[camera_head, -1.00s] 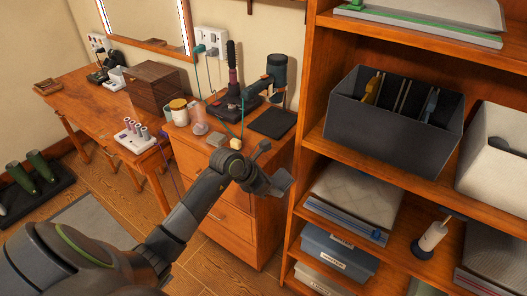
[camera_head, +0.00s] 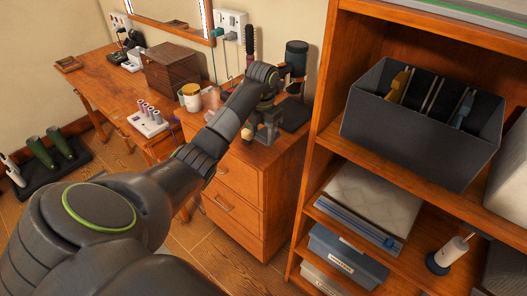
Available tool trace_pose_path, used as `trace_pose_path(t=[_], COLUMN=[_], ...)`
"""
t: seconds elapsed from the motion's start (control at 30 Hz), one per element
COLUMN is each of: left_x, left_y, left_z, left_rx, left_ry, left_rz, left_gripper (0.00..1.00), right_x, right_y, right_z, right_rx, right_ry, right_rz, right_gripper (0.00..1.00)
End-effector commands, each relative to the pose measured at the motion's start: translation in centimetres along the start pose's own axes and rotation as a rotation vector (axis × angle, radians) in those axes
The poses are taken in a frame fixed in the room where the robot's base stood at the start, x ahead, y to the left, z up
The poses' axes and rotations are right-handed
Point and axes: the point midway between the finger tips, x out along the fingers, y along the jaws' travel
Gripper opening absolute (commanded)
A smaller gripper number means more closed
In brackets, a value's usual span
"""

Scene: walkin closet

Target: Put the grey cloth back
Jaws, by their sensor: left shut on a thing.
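My left gripper (camera_head: 263,136) is over the front part of the top of the drawer cabinet (camera_head: 262,158), pointing down. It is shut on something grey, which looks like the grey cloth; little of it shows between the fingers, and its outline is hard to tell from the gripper. My left arm crosses the cabinet's front left edge and hides part of its top. I cannot tell whether the held thing touches the cabinet top. My right gripper is not in view.
A dark flat pad (camera_head: 293,116) lies to the right, with a dark cylinder (camera_head: 296,60) behind. Jars (camera_head: 191,95) stand at the left. A tall shelf with a grey bin (camera_head: 420,135) rises at right.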

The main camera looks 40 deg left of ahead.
Motion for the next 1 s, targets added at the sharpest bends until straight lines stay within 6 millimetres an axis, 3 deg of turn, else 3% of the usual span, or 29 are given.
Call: trace_pose_path(t=[0.03,0.4,0.63,0.67,0.7,0.8,1.0], left_x=[1.1,5.5,5.8,5.8,5.8,5.8,5.8], left_y=[0.0,-0.1,0.0,0.0,0.0,0.0,0.0], left_z=[-0.1,0.0,0.0,0.0,0.0,0.0,0.0], left_rx=[-0.001,0.001,0.002,0.002,0.002,0.002,0.002], left_ry=[0.004,0.001,-0.001,-0.001,-0.001,-0.001,-0.001], left_rz=[-0.002,-0.001,0.000,0.000,0.000,0.000,0.000], left_gripper=[0.21,0.21,0.21,0.54,0.59,0.71,0.71], right_x=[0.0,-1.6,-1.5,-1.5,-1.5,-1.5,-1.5], right_y=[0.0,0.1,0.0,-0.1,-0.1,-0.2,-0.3], right_z=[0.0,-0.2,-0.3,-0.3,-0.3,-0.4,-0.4], right_rx=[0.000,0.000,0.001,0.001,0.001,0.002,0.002], right_ry=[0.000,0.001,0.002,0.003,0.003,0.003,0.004], right_rz=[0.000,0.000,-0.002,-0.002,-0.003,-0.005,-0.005], right_gripper=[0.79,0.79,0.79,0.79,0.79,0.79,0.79])
